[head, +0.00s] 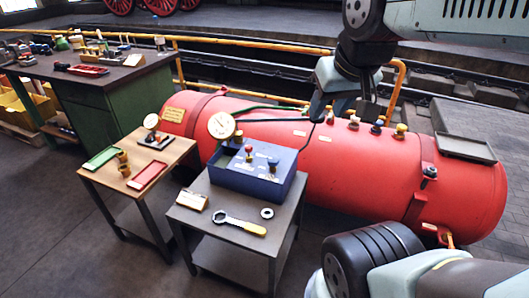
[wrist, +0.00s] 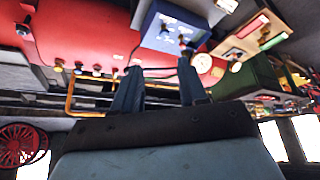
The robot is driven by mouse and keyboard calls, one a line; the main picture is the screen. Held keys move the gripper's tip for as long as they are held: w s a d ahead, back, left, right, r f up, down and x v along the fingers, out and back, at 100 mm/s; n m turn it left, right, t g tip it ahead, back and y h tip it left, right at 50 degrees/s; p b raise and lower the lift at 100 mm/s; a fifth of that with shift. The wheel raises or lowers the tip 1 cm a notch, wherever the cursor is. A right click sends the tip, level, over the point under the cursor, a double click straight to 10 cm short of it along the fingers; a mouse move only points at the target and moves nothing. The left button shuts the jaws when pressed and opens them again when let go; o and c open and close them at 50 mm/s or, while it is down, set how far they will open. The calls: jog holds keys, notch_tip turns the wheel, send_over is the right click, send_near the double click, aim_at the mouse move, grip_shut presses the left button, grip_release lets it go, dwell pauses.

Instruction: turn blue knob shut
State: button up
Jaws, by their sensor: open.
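A small blue knob (head: 272,163) stands on the blue box (head: 238,183), right of a red knob (head: 249,149). The box sits on a dark grey table, with a white-faced gauge (head: 221,125) at its back. Another dark blue knob (head: 377,126) is in a row of fittings on the red tank. My gripper (head: 338,110) is open and empty, above the tank and to the right of the box.
The red tank (head: 455,185) lies behind the tables. A wrench (head: 238,223), a ring (head: 267,212) and a small sign (head: 192,200) lie in front of the box. A wooden-topped table (head: 110,178) with trays is to the left. A yellow railing (head: 250,44) runs behind.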

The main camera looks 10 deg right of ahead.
jog(key=shift+o, duration=1.3)
jog(key=shift+w+a, duration=0.1)
jog(key=shift+w, duration=0.05)
jog(key=shift+o, duration=0.8)
jog(key=shift+w+a+f, duration=0.1)
jog(key=shift+w+f, duration=0.1)
jog(key=shift+f, duration=0.05)
jog(key=shift+o, duration=1.2)
jog(key=w+a+f+m+g+y, duration=0.2)
jog(key=w+f+m+g+y, duration=0.3)
jog(key=w+f, duration=0.4)
jog(key=shift+w+a+f+g, duration=0.2)
jog(key=shift+w+f+g, duration=0.15)
jog(key=shift+w, duration=0.1)
jog(key=w+d+f+m+y, duration=0.1)
jog(key=w+f+m+y, duration=0.45)
jog(key=w+f, duration=0.3)
jog(key=m+t+y, duration=0.4)
jog(key=m+t, duration=0.7)
jog(key=m, duration=0.4)
send_near(269, 159)
jog(key=x, duration=0.7)
jog(key=w+f+x, duration=0.1)
jog(key=x, duration=0.2)
jog(key=shift+w+d+f, duration=0.1)
jog(key=shift+d, duration=0.15)
jog(key=shift+c, duration=0.4)
